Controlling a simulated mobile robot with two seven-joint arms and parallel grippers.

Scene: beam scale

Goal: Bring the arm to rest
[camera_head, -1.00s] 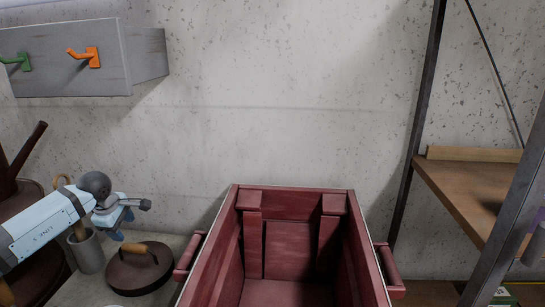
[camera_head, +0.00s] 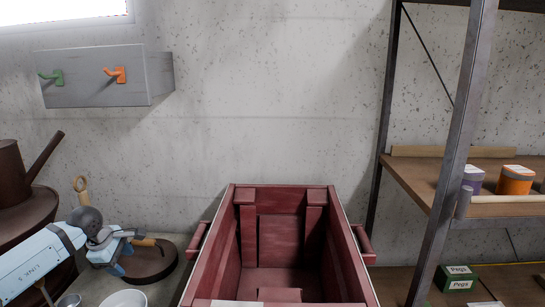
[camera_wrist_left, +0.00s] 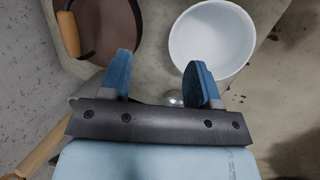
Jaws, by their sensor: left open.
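My left arm comes in from the left in the head view. Its light-blue left gripper (camera_head: 122,264) is open and empty, over the brown lid with the wooden handle (camera_head: 160,262). In the left wrist view the two blue fingers of the left gripper (camera_wrist_left: 158,62) stand apart with nothing between them. The lid (camera_wrist_left: 100,35) lies beyond the left finger and a white bowl (camera_wrist_left: 212,42) beyond the right one. My right gripper is not in view.
A red wooden crate (camera_head: 230,192) with side handles stands in the middle. A white bowl (camera_head: 125,299) and metal cup (camera_head: 68,301) are near the left front. A metal-post shelf (camera_head: 425,185) is at right, with pots and a Pegs box (camera_head: 459,279). Hooks hang on a grey board (camera_head: 90,95).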

